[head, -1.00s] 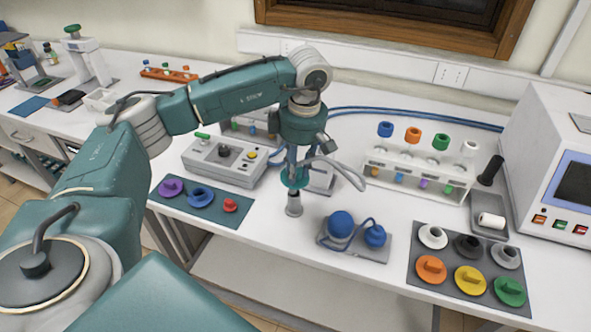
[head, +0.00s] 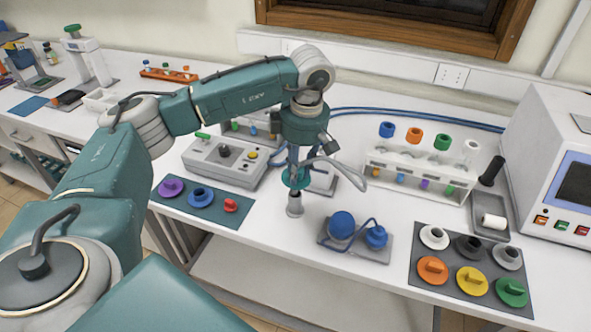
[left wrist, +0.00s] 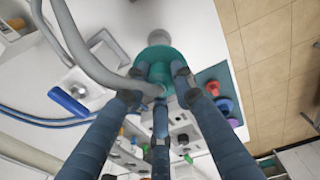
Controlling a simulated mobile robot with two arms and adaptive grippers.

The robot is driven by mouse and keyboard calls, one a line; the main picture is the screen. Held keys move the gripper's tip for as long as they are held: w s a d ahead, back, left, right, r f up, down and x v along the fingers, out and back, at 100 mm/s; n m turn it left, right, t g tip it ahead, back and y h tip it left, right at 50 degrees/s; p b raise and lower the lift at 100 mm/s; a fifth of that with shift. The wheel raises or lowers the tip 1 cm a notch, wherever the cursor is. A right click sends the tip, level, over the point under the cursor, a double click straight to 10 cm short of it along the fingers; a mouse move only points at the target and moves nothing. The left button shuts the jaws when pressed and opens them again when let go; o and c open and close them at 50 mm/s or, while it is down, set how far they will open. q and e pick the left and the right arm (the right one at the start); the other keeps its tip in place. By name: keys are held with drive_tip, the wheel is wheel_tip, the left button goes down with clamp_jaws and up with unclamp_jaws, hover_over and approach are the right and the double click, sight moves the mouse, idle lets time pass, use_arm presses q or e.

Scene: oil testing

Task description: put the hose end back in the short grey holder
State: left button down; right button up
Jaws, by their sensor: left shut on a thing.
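My left gripper (head: 297,168) points down above the bench, with its blue-grey fingers closed around the teal collar of the hose end (head: 297,181). A grey hose (head: 345,174) curves off to the right from it. The short grey holder (head: 295,209) stands upright on the bench directly below, and the hose end's lower tip is at the holder's mouth. I cannot tell how deep the tip sits. In the left wrist view the fingers grip the teal collar (left wrist: 157,62), with the grey holder (left wrist: 159,38) just beyond it. My right gripper is not in view.
A blue-capped unit on a grey plate (head: 329,246) stands close right of the holder. A mat with purple, blue and red pieces (head: 176,206) lies left. A control box (head: 199,172) is behind left, a tube rack (head: 405,183) behind right. Bare bench surrounds the holder.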

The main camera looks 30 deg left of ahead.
sight(298, 181)
use_arm(q)
drive_tip(key=f, duration=0.2)
drive_tip(key=s+f, duration=0.1)
drive_tip(key=shift+d, duration=0.4)
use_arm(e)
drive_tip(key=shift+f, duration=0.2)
use_arm(q)
drive_tip(key=shift+w+a+f+g, duration=0.15)
drive_tip(key=shift+w+f+g, duration=0.15)
drive_tip(key=shift+w, duration=0.2)
drive_tip(key=shift+w+a, duration=0.3)
drive_tip(key=shift+w, duration=0.25)
drive_tip(key=shift+s+d+r, duration=0.1)
drive_tip(key=shift+s+r, duration=0.15)
drive_tip(key=shift+s, duration=0.05)
drive_tip(key=shift+s+d+r, duration=0.15)
drive_tip(key=shift+s+d, duration=0.05)
drive_tip(key=shift+s, duration=0.05)
drive_tip(key=shift+w, duration=0.1)
drive_tip(key=shift+w+a, duration=0.1)
drive_tip(key=shift+w, duration=0.05)
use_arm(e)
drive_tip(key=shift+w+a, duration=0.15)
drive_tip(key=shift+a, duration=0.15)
